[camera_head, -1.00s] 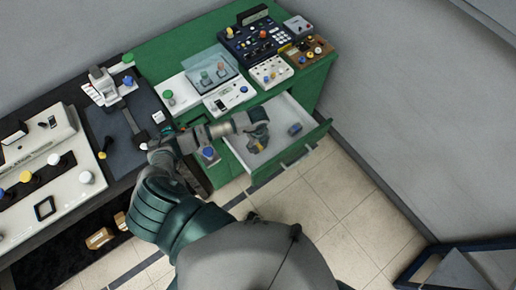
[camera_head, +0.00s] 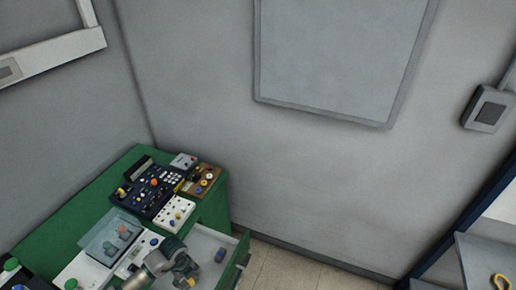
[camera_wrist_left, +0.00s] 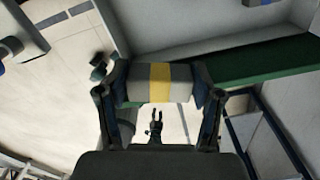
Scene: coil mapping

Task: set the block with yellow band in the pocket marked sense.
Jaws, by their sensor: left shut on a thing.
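The block with the yellow band (camera_wrist_left: 160,82) is grey with a wide yellow stripe around its middle. My left gripper (camera_wrist_left: 158,78) is shut on it, one finger at each end. In the head view my left gripper (camera_head: 184,266) is over the open drawer, low in the picture, with a bit of yellow showing at its tip. In the left wrist view a small dark two-pronged shape, which looks like my right gripper (camera_wrist_left: 156,126), shows below the block with its prongs apart. I cannot make out a pocket marked sense.
The open drawer (camera_head: 240,262) of the green cabinet (camera_head: 215,212) holds a small blue-grey block (camera_head: 220,255). Panels with knobs, a dark one (camera_head: 150,191) and a white one (camera_head: 174,213), crowd the cabinet top. A clear cover (camera_head: 104,240) stands nearby.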

